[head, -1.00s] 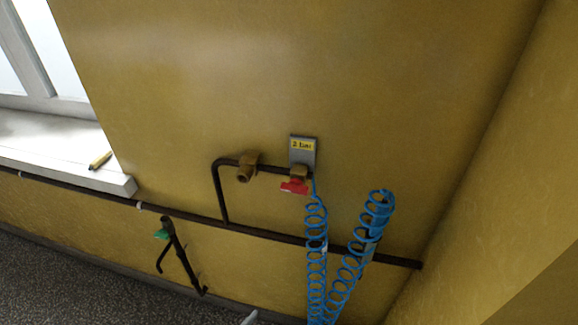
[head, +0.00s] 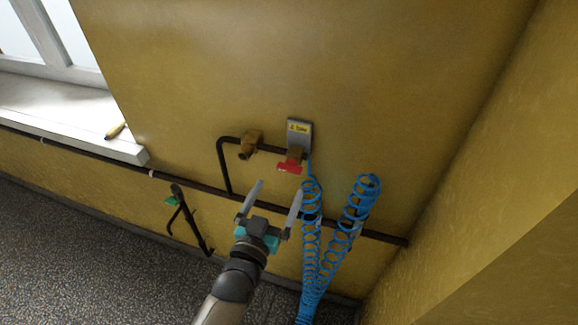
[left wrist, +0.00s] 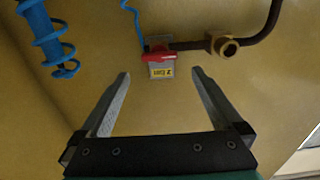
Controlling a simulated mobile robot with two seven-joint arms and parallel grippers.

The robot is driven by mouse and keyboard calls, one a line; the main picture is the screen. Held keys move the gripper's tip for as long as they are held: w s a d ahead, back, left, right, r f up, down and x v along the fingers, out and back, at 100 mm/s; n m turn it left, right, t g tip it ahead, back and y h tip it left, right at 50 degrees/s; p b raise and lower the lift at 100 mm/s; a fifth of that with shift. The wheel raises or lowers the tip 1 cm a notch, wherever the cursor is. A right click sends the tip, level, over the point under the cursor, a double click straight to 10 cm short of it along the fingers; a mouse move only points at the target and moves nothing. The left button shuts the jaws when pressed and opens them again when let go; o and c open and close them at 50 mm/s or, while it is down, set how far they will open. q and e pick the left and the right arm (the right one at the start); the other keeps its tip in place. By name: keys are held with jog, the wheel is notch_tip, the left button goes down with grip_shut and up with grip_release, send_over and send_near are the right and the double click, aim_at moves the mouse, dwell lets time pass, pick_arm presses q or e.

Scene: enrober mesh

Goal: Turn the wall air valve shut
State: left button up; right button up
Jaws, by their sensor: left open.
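The wall air valve has a red handle (head: 289,168) on a brass body below a grey plate with a yellow label (head: 299,129). In the left wrist view the red handle (left wrist: 159,52) lies beyond and between my fingertips, crosswise to the picture. My left gripper (head: 277,190) is open and empty, below the valve in the head view and apart from it. Its two fingers also show in the left wrist view (left wrist: 160,75). My right gripper is not in view.
A brass fitting (head: 249,143) sits on the dark pipe left of the valve. A blue coiled hose (head: 311,225) hangs below the valve, close to my right-hand finger; another coil (head: 360,200) is farther right. A green-handled valve (head: 172,201) is lower left. A windowsill (head: 75,133) juts out at left.

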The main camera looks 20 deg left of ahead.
aim_at(288, 170)
pick_arm(q)
jog(key=w, duration=0.8)
jog(key=shift+w+d, duration=0.15)
jog(key=shift+w, duration=0.2)
jog(key=c, duration=1.3)
